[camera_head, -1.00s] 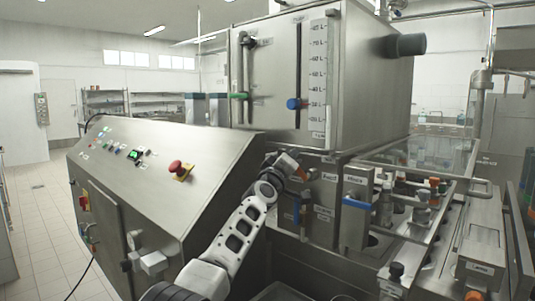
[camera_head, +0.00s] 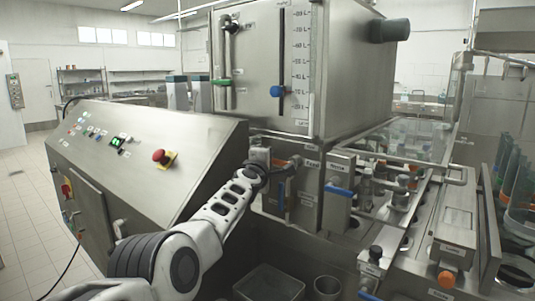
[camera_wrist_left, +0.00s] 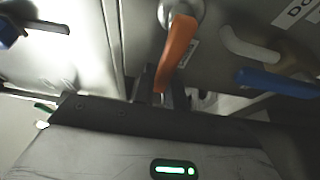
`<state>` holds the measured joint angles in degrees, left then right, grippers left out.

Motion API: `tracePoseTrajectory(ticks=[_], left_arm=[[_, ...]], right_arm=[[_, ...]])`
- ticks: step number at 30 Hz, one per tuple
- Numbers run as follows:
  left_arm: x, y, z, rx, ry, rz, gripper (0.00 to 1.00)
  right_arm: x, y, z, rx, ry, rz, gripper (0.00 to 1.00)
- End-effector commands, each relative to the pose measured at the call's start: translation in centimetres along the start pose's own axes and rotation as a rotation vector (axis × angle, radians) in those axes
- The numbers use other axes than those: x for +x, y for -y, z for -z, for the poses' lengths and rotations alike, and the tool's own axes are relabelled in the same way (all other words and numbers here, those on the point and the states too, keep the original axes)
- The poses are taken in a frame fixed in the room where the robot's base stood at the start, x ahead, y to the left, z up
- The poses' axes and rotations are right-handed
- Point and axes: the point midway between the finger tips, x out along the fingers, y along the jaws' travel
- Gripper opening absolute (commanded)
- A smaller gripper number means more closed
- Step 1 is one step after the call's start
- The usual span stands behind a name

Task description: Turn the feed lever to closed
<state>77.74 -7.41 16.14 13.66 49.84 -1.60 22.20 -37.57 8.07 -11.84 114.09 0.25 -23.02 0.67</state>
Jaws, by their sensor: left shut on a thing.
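An orange-handled lever (camera_wrist_left: 177,48) hangs from a round metal pivot in the left wrist view. My left gripper (camera_wrist_left: 163,98) is shut on the lower end of this handle. In the head view my left gripper (camera_head: 274,164) reaches the steel front below the tank, beside a small label that seems to read "Feed" (camera_head: 312,163). The orange handle is mostly hidden there by the gripper. My right gripper is not in view.
A lever with a blue handle (camera_wrist_left: 276,82) is close on the right in the left wrist view. The sloped control panel (camera_head: 140,150) stands beside my left arm. A steel tank (camera_head: 350,70) is above, and an open tray (camera_head: 270,283) lies below.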

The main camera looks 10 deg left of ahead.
Motion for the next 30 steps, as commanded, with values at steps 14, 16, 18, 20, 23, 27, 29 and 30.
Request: tracePoseTrajectory(ticks=[14,16,18,20,23,27,29,30], left_arm=[[-0.01,0.28,-0.01,-0.031,0.000,0.012,0.00],[-0.01,0.29,0.00,-0.031,0.000,0.012,0.00],[-0.02,0.29,0.00,-0.032,0.000,0.012,0.24],[-0.01,0.28,0.00,-0.031,0.000,0.012,0.35],[-0.01,0.25,0.01,-0.029,0.000,0.012,0.35],[-0.01,0.21,0.00,-0.027,0.000,0.011,0.35],[-0.02,0.17,-0.18,-0.027,0.002,0.011,0.35],[-0.04,0.13,-0.45,-0.026,0.006,0.011,0.35]], right_arm=[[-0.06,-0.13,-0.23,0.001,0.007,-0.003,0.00],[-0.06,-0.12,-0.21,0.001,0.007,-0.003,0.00],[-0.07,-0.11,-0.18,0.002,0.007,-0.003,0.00],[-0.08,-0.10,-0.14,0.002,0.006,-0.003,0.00],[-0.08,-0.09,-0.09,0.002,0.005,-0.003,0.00],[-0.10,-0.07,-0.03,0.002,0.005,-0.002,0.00],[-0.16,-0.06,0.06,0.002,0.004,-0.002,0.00],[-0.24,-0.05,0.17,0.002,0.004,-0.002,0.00]])
